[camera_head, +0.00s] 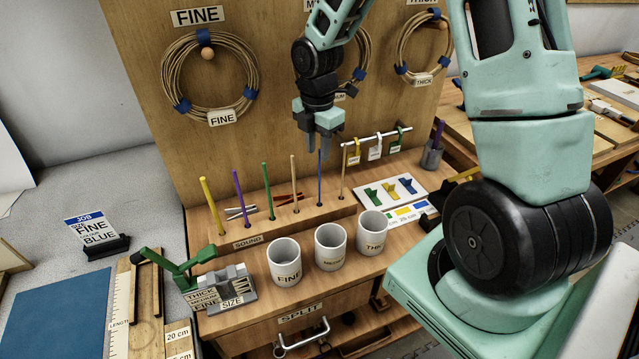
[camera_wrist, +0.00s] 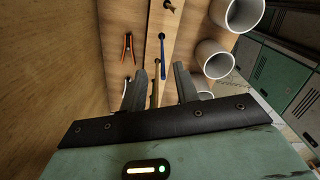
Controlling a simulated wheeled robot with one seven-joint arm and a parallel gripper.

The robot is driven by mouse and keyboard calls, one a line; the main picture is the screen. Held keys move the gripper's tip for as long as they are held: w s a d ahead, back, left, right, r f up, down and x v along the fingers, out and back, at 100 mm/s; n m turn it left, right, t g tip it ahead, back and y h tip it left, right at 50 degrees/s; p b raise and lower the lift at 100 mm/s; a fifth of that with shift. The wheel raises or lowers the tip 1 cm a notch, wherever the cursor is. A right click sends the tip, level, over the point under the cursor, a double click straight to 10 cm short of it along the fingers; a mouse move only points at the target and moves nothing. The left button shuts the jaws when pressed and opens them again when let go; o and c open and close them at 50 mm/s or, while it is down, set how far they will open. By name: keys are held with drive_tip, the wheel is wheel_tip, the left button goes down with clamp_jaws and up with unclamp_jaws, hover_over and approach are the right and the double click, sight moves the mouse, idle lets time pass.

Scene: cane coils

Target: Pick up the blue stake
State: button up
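The thin blue stake (camera_head: 320,182) stands upright in the wooden rail, second from the right in the row. My gripper (camera_head: 318,152) is above it, pointing down, and the stake's top overlaps the fingertips in the head view. In the wrist view the fingers of my gripper (camera_wrist: 160,88) are apart. A blue stake (camera_wrist: 162,55) shows just beyond the fingertips there, with a tan stake (camera_wrist: 154,88) in the gap of the picture. I cannot tell whether either stake stands between the fingers in depth. Neither finger visibly touches the blue stake.
Yellow (camera_head: 211,205), purple (camera_head: 239,194) and green (camera_head: 267,190) stakes stand to the left, with a tan one (camera_head: 294,182) nearer and another (camera_head: 342,172) on the right. Three white cups (camera_head: 331,246) stand in front. The pegboard (camera_head: 270,130) is close behind.

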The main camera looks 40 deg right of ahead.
drive_tip(key=f, duration=0.2)
drive_tip(key=f+p, duration=0.1)
drive_tip(key=f, duration=0.1)
drive_tip(key=shift+s+f, duration=0.2)
drive_tip(key=shift+f, duration=0.05)
clamp_jaws()
